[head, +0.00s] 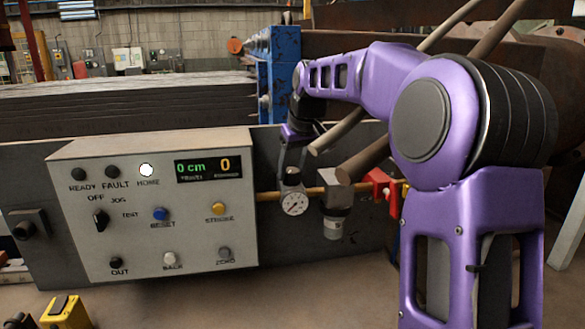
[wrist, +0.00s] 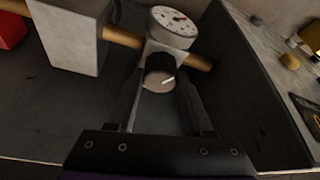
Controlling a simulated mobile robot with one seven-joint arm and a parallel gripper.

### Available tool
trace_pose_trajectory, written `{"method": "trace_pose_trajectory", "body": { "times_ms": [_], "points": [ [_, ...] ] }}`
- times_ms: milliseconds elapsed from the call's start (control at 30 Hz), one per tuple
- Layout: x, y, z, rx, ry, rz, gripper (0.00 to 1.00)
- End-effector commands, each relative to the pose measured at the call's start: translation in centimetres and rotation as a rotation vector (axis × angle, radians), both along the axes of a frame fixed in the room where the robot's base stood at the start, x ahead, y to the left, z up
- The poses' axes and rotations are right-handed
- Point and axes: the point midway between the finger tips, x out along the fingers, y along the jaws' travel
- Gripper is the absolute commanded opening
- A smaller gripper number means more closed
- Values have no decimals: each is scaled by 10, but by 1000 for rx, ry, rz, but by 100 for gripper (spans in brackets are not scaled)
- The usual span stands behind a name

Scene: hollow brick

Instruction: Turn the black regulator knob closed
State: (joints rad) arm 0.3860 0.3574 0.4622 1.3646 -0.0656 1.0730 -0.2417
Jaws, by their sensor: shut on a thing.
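The black regulator knob (wrist: 160,68) is in the wrist view, with a pale round end face and a white mark line on it. It sits on a grey regulator body (wrist: 170,35) on a brass pipe. My gripper (wrist: 161,82) has one finger on each side of the knob and is shut on it. In the head view my gripper (head: 291,166) reaches down onto the top of the regulator, just above the round white gauge (head: 294,203). The knob is too small and covered by the fingers there to make out clearly.
A control panel (head: 150,215) with several buttons and a lit display stands left of the regulator. A grey filter block (head: 338,191) and a red valve part (head: 380,186) are on the pipe to the right. Brown bars (head: 362,160) slant close beside my gripper.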

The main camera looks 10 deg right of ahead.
Motion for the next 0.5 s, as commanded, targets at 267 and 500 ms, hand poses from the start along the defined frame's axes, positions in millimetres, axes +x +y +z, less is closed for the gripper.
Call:
{"method": "trace_pose_trajectory", "body": {
  "times_ms": [267, 500],
  "points": [
    [1, -2, 3, 2, 2, 154, 0],
    [1, -2, 3, 2, 1, 324, 0]
  ]
}}
